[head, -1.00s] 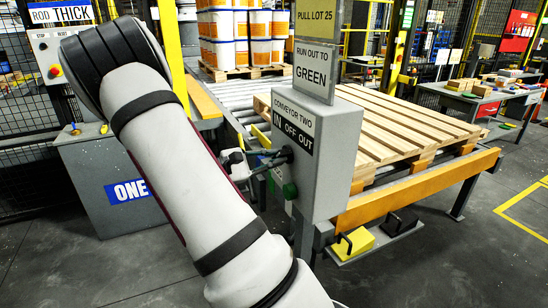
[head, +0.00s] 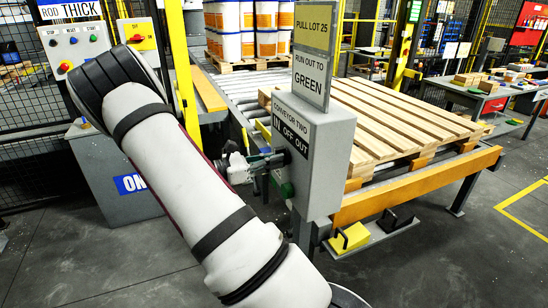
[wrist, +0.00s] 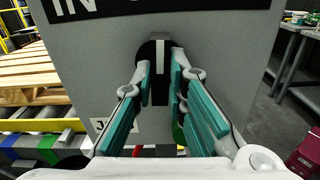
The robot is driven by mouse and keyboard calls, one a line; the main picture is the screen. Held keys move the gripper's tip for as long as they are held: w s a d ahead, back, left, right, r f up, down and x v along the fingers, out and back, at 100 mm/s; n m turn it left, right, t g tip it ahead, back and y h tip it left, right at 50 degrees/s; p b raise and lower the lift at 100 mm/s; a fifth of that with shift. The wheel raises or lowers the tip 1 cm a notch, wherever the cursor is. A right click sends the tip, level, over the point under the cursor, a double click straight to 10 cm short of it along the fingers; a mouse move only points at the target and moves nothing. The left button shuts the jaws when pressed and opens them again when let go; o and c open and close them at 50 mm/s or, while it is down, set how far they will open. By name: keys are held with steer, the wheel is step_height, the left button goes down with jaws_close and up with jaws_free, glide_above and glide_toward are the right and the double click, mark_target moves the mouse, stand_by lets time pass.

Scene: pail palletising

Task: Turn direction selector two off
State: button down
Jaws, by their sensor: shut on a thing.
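Direction selector two is a black knob with a white stripe (wrist: 159,88) on the front of the grey conveyor two box (head: 325,165). In the wrist view the stripe stands upright, square to the printed label above it. In the head view the label reads IN, OFF, OUT (head: 290,133). My gripper (wrist: 160,78) is shut on the knob, with one teal finger on each side. In the head view my gripper (head: 281,157) meets the box face just below the label, and its fingers hide most of the knob.
A green button (head: 286,190) sits below the selector, close under my fingers. Signs (head: 311,70) stand on top of the box. A wooden pallet (head: 400,115) lies on the conveyor behind. Yellow and black pedals (head: 352,237) are on the floor side.

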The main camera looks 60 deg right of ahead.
steer(key=shift+n, duration=0.4)
steer(key=c, duration=1.6)
jaws_free()
steer(key=v, duration=1.2)
steer(key=shift+a, duration=0.1)
